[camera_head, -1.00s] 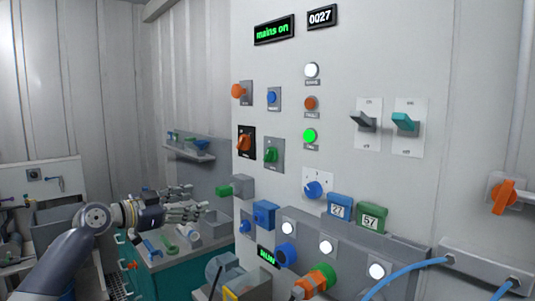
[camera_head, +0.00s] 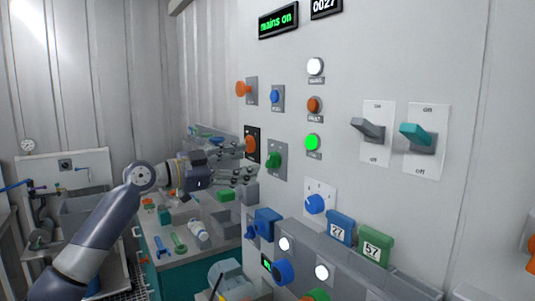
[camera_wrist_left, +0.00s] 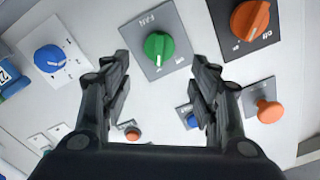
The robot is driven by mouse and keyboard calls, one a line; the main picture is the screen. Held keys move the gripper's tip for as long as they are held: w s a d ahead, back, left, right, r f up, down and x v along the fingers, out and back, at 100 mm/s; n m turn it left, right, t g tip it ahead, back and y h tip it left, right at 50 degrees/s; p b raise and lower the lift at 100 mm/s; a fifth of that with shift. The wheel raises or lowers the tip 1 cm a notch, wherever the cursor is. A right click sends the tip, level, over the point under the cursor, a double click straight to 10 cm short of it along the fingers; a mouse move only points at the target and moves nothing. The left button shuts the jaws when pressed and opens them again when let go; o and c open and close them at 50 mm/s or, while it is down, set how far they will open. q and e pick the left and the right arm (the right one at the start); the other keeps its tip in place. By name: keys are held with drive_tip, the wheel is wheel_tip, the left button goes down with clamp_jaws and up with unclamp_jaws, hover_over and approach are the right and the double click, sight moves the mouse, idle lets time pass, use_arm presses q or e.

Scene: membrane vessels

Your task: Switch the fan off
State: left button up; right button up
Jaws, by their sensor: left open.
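The fan switch is a green rotary knob (camera_head: 273,160) on a grey plate on the white panel. In the left wrist view the green knob (camera_wrist_left: 158,48) sits under the word FAN; its setting is too small to read surely. My left gripper (camera_head: 249,161) is open and empty, just left of the knob in the head view. In the left wrist view the open fingers (camera_wrist_left: 160,78) lie on either side of the line to the knob, apart from it. My right gripper is not in view.
An orange rotary knob (camera_wrist_left: 250,18) sits close beside the fan knob. A blue knob (camera_wrist_left: 48,58) and an orange push button (camera_wrist_left: 268,110) are also near. Two toggle switches are further right, one grey (camera_head: 369,128), one teal (camera_head: 417,134). A green lamp (camera_head: 312,142) is lit.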

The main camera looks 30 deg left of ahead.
sight(268, 159)
use_arm(q)
drive_tip(key=x, duration=0.1)
drive_tip(key=p+x, duration=0.1)
drive_tip(key=x, duration=0.1)
drive_tip(key=shift+w+d+r, duration=0.25)
drive_tip(key=x, duration=0.1)
drive_tip(key=p+x, duration=0.1)
drive_tip(key=shift+w+d+f, duration=0.15)
drive_tip(key=shift+w+f, duration=0.05)
drive_tip(key=shift+w, duration=0.15)
drive_tip(key=shift+w+d, duration=0.15)
drive_tip(key=shift+w, duration=0.05)
drive_tip(key=shift+w+f, duration=0.1)
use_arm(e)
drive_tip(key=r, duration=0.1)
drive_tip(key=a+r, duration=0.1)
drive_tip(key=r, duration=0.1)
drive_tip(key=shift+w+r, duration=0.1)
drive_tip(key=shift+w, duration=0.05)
use_arm(q)
drive_tip(key=c, duration=0.8)
drive_tip(key=shift+c, duration=0.9)
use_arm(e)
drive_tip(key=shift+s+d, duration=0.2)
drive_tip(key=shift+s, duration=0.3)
